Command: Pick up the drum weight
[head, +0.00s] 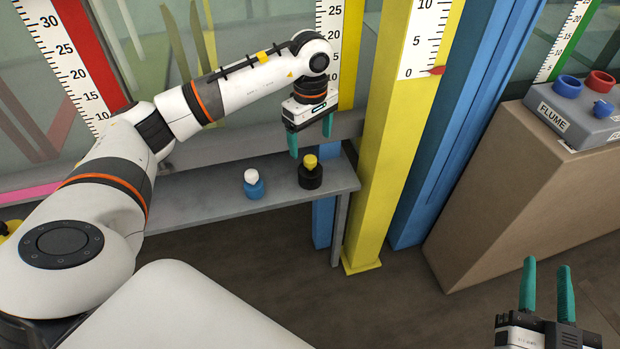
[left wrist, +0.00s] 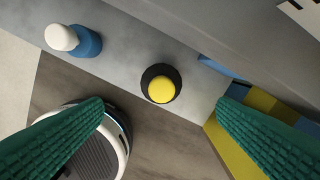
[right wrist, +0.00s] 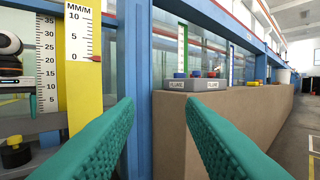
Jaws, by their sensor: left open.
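A black drum-shaped weight with a yellow knob (head: 310,175) stands upright on the grey shelf (head: 215,205), near its right end. A blue weight with a white knob (head: 253,186) stands to its left. My left gripper (head: 311,141) is open and empty, pointing down above the black weight, apart from it. In the left wrist view the yellow knob (left wrist: 161,90) lies between the two fingers, and the blue weight (left wrist: 88,42) is at upper left. The black weight also shows at the left edge of the right wrist view (right wrist: 16,157). My right gripper (head: 546,268) is open and empty at lower right.
A yellow post with a scale (head: 385,150) and a blue post (head: 450,130) stand right of the shelf. Glass walls with scales rise behind it. A brown block (head: 520,170) at right carries a grey FLUME control box (head: 590,128). The floor before the shelf is clear.

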